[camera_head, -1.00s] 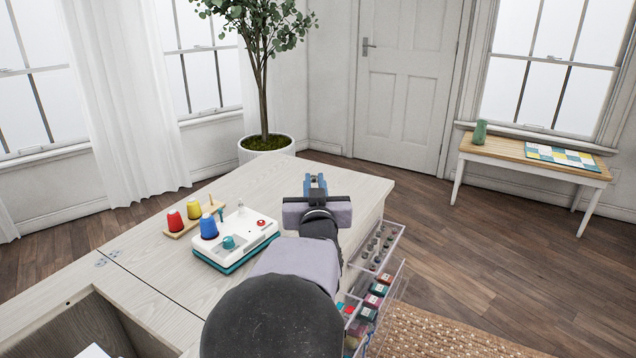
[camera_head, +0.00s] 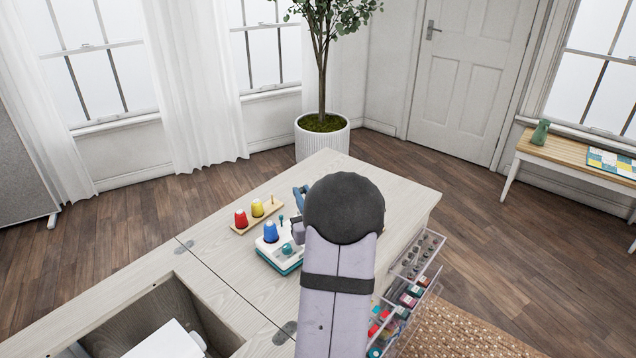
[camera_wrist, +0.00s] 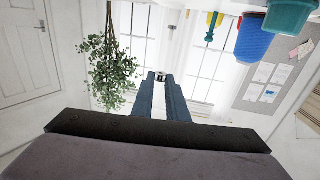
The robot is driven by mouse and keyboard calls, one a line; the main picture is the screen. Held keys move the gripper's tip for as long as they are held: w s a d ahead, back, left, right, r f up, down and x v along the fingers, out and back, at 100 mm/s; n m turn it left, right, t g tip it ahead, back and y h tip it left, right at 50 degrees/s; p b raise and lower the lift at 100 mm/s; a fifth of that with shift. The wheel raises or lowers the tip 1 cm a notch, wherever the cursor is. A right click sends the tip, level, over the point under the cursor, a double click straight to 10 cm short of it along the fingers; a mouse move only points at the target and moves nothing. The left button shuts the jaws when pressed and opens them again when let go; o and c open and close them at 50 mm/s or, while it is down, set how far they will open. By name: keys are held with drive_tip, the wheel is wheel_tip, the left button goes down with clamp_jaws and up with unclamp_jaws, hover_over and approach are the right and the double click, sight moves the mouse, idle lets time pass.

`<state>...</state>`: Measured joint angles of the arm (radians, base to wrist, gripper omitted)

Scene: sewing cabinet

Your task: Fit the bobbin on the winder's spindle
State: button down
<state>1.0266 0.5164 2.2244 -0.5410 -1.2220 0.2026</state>
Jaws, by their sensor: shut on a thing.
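The winder is a white box with a teal base (camera_head: 281,262) and a teal knob (camera_head: 287,249), on the cabinet top left of my arm. My arm hides its right part, and I cannot make out the spindle. My gripper (camera_head: 298,190) shows as a blue piece beside my arm, behind the winder. In the wrist view my gripper's blue fingers (camera_wrist: 160,84) are shut on a small pale grey piece with a dark centre, the bobbin (camera_wrist: 160,76). The wrist view is upside down; the winder's teal knob (camera_wrist: 290,16) shows at its top right, apart from the bobbin.
A blue thread cone (camera_head: 271,232) stands at the winder; red (camera_head: 240,218) and yellow (camera_head: 257,208) cones stand on a wooden rack behind it. An open clear drawer (camera_head: 408,300) of spools sticks out at right. The cabinet's back right top (camera_head: 400,190) is clear.

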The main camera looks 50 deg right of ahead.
drive_tip(key=shift+w+a, duration=0.15)
drive_tip(key=shift+a, duration=0.05)
drive_tip(key=shift+f, duration=0.1)
drive_tip(key=shift+f+b, duration=1.6)
drive_tip(key=shift+f, duration=0.55)
drive_tip(key=shift+f+b, duration=0.4)
drive_tip(key=shift+b, duration=0.15)
idle(1.5)
drive_tip(key=c, duration=1.7)
unclamp_jaws()
drive_tip(key=shift+o, duration=0.2)
drive_tip(key=v, duration=0.7)
drive_tip(key=shift+s+b, duration=0.2)
drive_tip(key=shift+b, duration=0.15)
